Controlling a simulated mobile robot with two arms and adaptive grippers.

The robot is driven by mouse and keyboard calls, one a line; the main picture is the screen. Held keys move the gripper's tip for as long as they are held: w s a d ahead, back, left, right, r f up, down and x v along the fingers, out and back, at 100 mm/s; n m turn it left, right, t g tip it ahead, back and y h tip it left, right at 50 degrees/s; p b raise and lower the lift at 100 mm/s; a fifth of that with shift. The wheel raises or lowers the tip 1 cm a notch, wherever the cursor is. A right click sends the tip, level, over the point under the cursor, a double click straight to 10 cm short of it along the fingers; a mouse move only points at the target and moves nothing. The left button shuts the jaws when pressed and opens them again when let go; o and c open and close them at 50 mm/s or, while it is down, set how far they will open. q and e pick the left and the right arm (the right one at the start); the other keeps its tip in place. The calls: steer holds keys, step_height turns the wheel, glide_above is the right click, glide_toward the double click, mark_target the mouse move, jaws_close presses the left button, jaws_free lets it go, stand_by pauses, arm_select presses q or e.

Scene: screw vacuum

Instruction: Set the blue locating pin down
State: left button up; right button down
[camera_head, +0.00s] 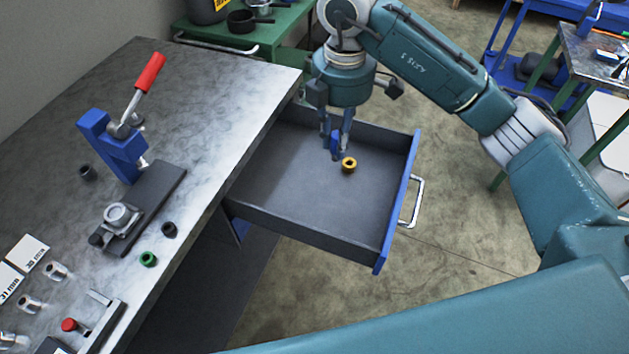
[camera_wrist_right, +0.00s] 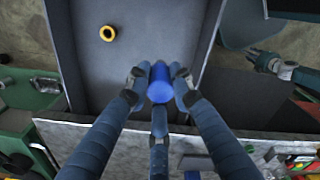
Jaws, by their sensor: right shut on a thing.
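The blue locating pin (camera_head: 335,139) is held in my right gripper (camera_head: 339,152), at the open drawer (camera_head: 300,200). In the right wrist view the pin (camera_wrist_right: 160,82) sits between the fingers of the right gripper (camera_wrist_right: 158,90), which is shut on it. Part of the pin is hidden by the fingers. I cannot tell whether the pin touches the drawer floor.
A yellow ring-shaped part (camera_head: 349,165) lies on the drawer floor close to the gripper; the rest of the floor is clear. The metal workbench (camera_head: 230,85) carries a blue toggle press (camera_head: 112,146) with a red handle, and a green ring (camera_head: 148,259).

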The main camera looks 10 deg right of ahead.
step_height(320, 180, down, 20)
steer(key=shift+r, duration=0.1)
arm_select(q)
steer(key=shift+s+a, duration=0.3)
steer(key=shift+s, duration=0.05)
arm_select(e)
steer(key=c, duration=1.9)
jaws_free()
steer(key=shift+f, duration=0.2)
steer(key=shift+c, duration=0.2)
steer(key=o, duration=0.4)
